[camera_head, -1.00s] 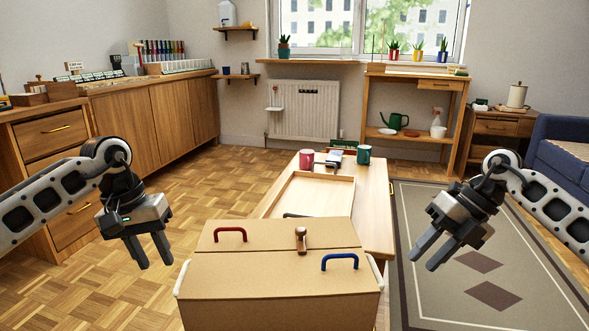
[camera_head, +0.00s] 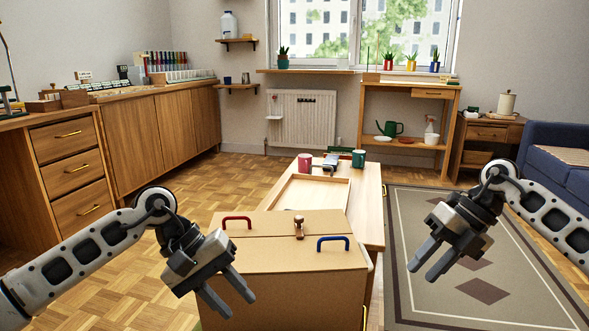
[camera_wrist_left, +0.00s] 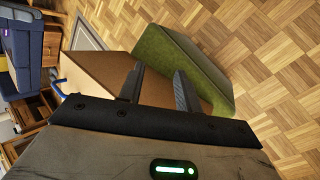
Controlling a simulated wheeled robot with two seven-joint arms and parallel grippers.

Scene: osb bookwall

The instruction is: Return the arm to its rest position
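My left gripper (camera_head: 228,300) is in front of the left side of the cardboard box (camera_head: 300,262) in the head view. Its two fingers are apart with nothing between them. In the left wrist view the fingers (camera_wrist_left: 158,92) also stand apart, in front of the box's brown side (camera_wrist_left: 85,75) and a green block-like thing (camera_wrist_left: 185,65). My right gripper (camera_head: 433,262) hangs over the rug at the right, its fingers apart and empty. The closed box has a red handle (camera_head: 237,219), a blue handle (camera_head: 333,239) and a brown knob (camera_head: 299,228) on top.
A wooden table (camera_head: 368,205) behind the box bears a shallow tray (camera_head: 312,193), a red mug (camera_head: 305,161) and a green mug (camera_head: 358,158). A wooden cabinet (camera_head: 150,127) lines the left wall. A blue sofa (camera_head: 556,160) stands right. Parquet floor is open at left.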

